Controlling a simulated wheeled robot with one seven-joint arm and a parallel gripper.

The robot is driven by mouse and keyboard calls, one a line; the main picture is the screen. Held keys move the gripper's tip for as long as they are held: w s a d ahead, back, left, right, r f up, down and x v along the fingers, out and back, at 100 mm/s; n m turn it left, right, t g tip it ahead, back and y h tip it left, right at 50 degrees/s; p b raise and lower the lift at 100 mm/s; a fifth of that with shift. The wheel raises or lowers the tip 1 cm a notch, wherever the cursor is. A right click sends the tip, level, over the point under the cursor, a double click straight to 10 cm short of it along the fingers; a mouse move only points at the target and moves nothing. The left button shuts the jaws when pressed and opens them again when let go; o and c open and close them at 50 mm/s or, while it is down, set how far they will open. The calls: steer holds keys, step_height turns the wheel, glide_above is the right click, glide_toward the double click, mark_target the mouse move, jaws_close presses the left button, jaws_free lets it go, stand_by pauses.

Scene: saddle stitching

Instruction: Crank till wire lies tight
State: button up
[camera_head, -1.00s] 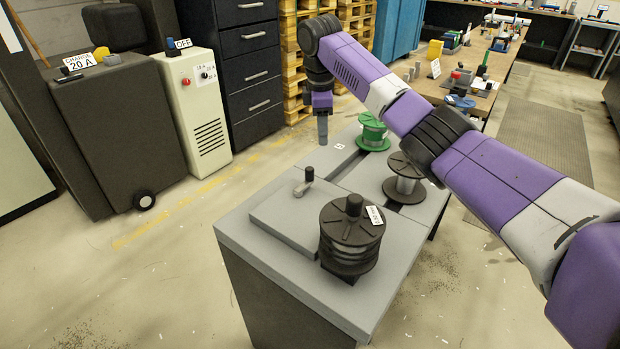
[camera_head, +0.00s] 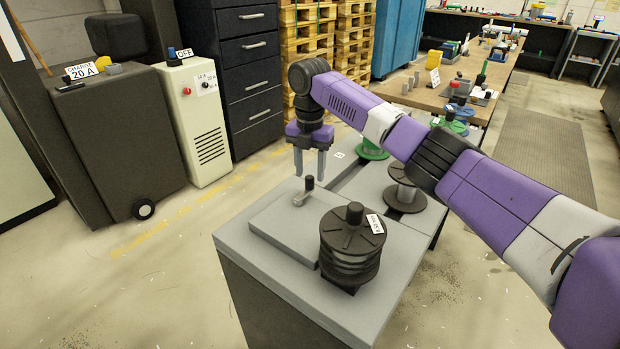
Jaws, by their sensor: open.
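A small crank (camera_head: 301,197) with a black knob (camera_head: 309,183) stands on a raised grey block (camera_head: 285,232) on the machine's grey top. A black drum with a labelled lid (camera_head: 352,235) stands on the top in front of it. A dark-flanged spool (camera_head: 405,197) with pale wire stands to the right, partly behind my arm. A green spool (camera_head: 372,153) stands further back, mostly hidden by my arm. My gripper (camera_head: 310,176) points down with its fingers apart. It appears just above and behind the crank knob, empty. I cannot tell the exact gap, nor the wire's tightness.
A cabinet with an OFF sign (camera_head: 198,110) and a dark charging cabinet (camera_head: 115,140) stand at the left. A dark drawer unit (camera_head: 247,75) and pallets (camera_head: 304,45) are behind. A workbench (camera_head: 432,92) with small items runs back at the right. Floor in front is clear.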

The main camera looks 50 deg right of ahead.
mark_target(310, 176)
steer(key=shift+f, duration=1.5)
steer(key=shift+c, duration=0.5)
jaws_close()
steer(key=shift+s+r+p, duration=0.1)
steer(key=shift+r+p, duration=0.05)
steer(key=shift+p, duration=0.25)
